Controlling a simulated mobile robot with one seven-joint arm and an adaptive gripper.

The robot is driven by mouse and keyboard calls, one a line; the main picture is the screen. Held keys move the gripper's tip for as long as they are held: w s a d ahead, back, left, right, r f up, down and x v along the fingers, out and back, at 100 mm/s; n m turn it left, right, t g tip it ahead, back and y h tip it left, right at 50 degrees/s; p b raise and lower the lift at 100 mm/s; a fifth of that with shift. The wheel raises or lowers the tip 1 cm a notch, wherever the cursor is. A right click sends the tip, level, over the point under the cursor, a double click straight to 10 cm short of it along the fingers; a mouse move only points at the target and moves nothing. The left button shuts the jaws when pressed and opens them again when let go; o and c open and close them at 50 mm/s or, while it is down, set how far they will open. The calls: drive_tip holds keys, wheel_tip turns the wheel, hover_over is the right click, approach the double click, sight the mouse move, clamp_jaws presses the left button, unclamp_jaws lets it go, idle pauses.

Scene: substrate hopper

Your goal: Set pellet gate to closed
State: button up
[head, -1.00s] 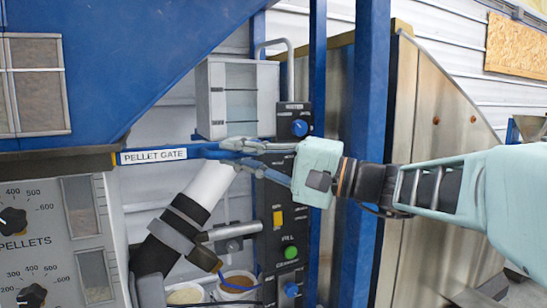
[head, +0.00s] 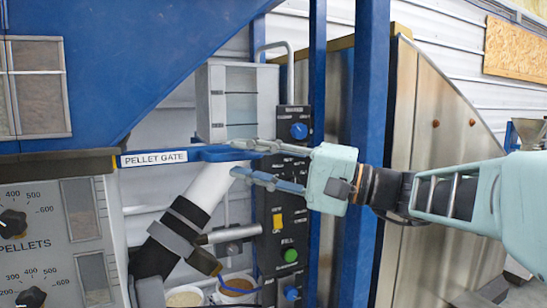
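The pellet gate handle is a flat blue bar with a white "PELLET GATE" label (head: 154,159). It reaches right from under the blue hopper toward my gripper, roughly level. My gripper (head: 234,160) comes in from the right with its fingers pointing left and spread apart. The upper finger lies along the upper side of the handle's right end, and the lower finger is below it with a gap. I cannot tell whether the upper finger touches the bar. The gate itself is hidden.
A dark control column (head: 290,215) with blue, yellow and green buttons stands behind my fingers. A white pipe (head: 206,188) slants below the handle. A blue post (head: 369,90) stands behind my wrist. A dial panel (head: 50,240) is at lower left. Two tubs of material sit below.

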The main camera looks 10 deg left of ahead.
drive_tip(key=v, duration=0.9)
drive_tip(key=shift+d, duration=0.15)
drive_tip(key=shift+f, duration=0.1)
